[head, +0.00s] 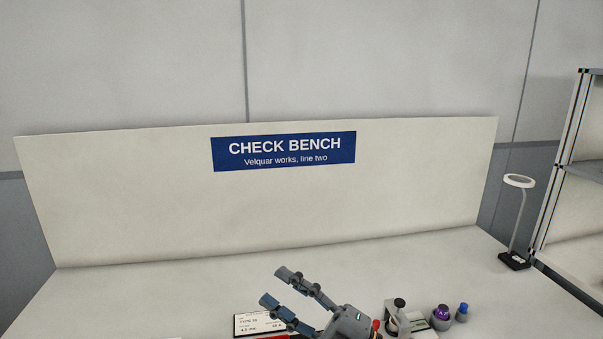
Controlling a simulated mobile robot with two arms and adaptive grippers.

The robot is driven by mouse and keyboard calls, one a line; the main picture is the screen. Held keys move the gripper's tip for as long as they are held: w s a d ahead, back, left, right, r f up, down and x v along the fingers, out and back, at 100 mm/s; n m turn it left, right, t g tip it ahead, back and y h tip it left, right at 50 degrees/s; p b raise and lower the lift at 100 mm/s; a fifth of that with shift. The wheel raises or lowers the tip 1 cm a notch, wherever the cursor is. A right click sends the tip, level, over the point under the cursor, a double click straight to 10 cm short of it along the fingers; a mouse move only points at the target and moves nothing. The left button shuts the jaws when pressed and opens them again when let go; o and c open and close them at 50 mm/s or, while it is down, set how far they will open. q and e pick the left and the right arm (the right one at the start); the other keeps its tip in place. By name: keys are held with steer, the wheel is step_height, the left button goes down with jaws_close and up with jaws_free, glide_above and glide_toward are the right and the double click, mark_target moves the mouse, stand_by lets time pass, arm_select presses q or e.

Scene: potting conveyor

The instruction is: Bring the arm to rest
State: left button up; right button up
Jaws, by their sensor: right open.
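My right gripper (272,287) shows at the bottom middle of the head view. Its two fingers are spread and point up and to the left, with nothing between them. It is over the front part of the white bench (180,300), and I cannot tell its height above the top. My left gripper is not in the head view.
A label card (250,323) and a red item (272,337) lie partly behind the gripper. To its right stand a grey device with a black knob (399,303), a purple-topped piece (441,315) and a blue-topped piece (462,311).

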steer(key=w+d+f+m+t+h, duration=0.2)
steer(key=d+m+t+h, duration=0.35)
steer(key=m, duration=0.25)
steer(key=w+d+f+m+t+h, duration=0.2)
steer(key=d+m+t+h, duration=0.35)
steer(key=m+h, duration=0.2)
steer(key=s+d+f+m+g+h, duration=0.4)
steer(key=d+f, duration=0.2)
steer(key=f, duration=0.3)
steer(key=s+d+f+m+g+h, duration=0.4)
steer(key=d+f+m, duration=0.1)
steer(key=f, duration=0.4)
steer(key=s+d+f+g+y, duration=0.1)
steer(key=s+f+g, duration=0.4)
steer(key=s, duration=0.5)
steer(key=s+f+g, duration=0.5)
steer(key=s+f, duration=0.1)
steer(key=s, duration=0.3)
step_height(320, 180, down, 27)
steer(key=s+g, duration=0.1)
steer(key=s, duration=0.1)
steer(key=s+d+f+g, duration=0.1)
steer(key=s+d+f, duration=0.2)
steer(key=s+f, duration=1.2)
steer(key=shift+s, duration=0.75)
